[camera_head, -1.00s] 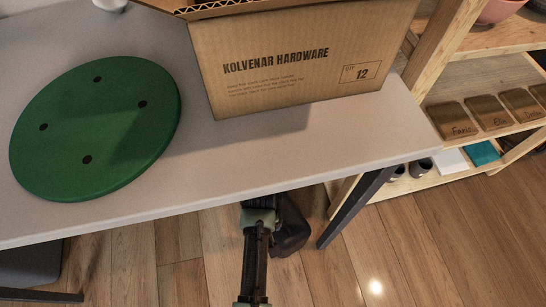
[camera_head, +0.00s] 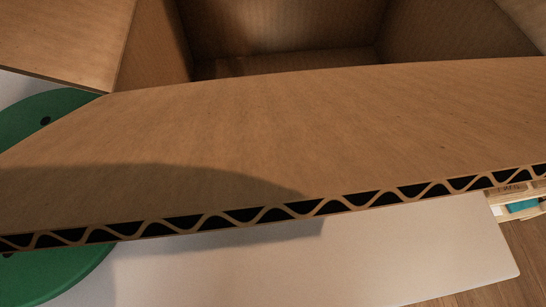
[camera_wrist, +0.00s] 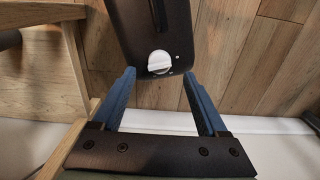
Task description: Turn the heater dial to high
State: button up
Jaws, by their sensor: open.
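The black heater (camera_wrist: 162,22) shows in the wrist view at the top centre, above the wooden floor. Its white round dial (camera_wrist: 159,62) is on the end nearest my gripper, with small white marks beside it. A dark slot runs along the heater's upper face. My gripper (camera_wrist: 159,73) is open, with one blue finger on each side in the picture and the dial between the fingertips. The fingers appear apart from the dial; the exact distance is unclear. Neither the heater nor my gripper shows in the head view now.
An open, empty-looking cardboard box (camera_head: 300,120) fills most of the head view, its flap hiding much of the pale table (camera_head: 330,260). A green disc (camera_head: 45,285) lies at left. In the wrist view, wooden shelving (camera_wrist: 40,12) stands left and a pale edge (camera_wrist: 270,126) crosses below.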

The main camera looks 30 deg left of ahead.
jog(key=shift+f+b, duration=1.1)
jog(key=shift+f, duration=1.25)
grip_shut()
